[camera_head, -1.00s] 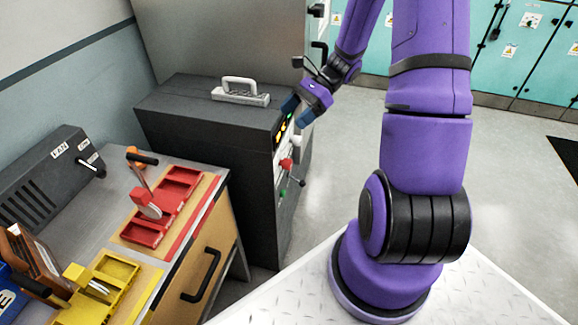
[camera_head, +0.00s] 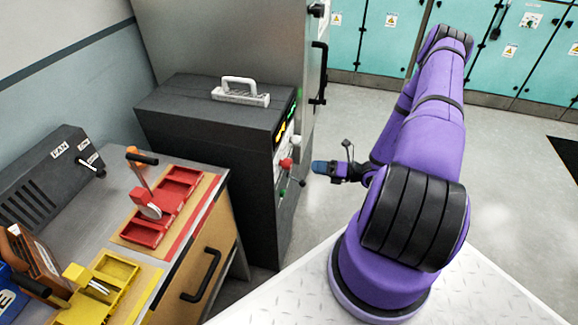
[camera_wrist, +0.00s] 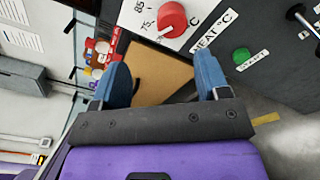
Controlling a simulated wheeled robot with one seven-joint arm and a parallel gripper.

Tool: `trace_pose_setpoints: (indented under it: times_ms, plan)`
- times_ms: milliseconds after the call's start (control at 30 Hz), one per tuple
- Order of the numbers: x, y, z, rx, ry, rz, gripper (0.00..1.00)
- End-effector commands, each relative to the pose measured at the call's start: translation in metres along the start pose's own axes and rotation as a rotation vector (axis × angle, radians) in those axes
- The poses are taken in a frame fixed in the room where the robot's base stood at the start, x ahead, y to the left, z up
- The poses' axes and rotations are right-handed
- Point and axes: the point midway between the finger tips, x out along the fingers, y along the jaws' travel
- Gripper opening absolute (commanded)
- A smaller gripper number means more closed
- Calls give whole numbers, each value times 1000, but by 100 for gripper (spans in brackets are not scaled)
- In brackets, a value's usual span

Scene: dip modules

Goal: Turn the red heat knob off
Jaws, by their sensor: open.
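The red heat knob (camera_wrist: 171,18) shows at the top of the wrist view, on a white dial plate marked with 75, 85 and "HEAT °C". In the head view the red knob (camera_head: 286,163) sits on the side panel of the dark machine (camera_head: 215,125). My gripper (camera_head: 318,167) is just right of the panel, apart from the knob. In the wrist view my gripper (camera_wrist: 160,82) has its two blue fingers spread with nothing between them. The knob lies beyond the fingertips, untouched.
A green start button (camera_wrist: 241,56) is near the right finger, and a black lever (camera_head: 302,183) juts from the panel. A bench with a red tray (camera_head: 181,184) and a yellow tray (camera_head: 112,285) stands at the left. The floor to the right is open.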

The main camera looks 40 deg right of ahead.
Motion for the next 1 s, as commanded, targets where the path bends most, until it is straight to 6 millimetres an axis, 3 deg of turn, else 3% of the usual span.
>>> trace_pose_setpoints:
  times_ms: [167, 333, 800, 1000]
  plan:
    - [-4, -13, -12, 62, -60, -24, 69]
    - [6, -14, -12, 69, -66, -26, 69]
    - [82, -16, -7, 67, -64, -25, 69]
    - [99, -16, -6, 66, -65, -25, 69]
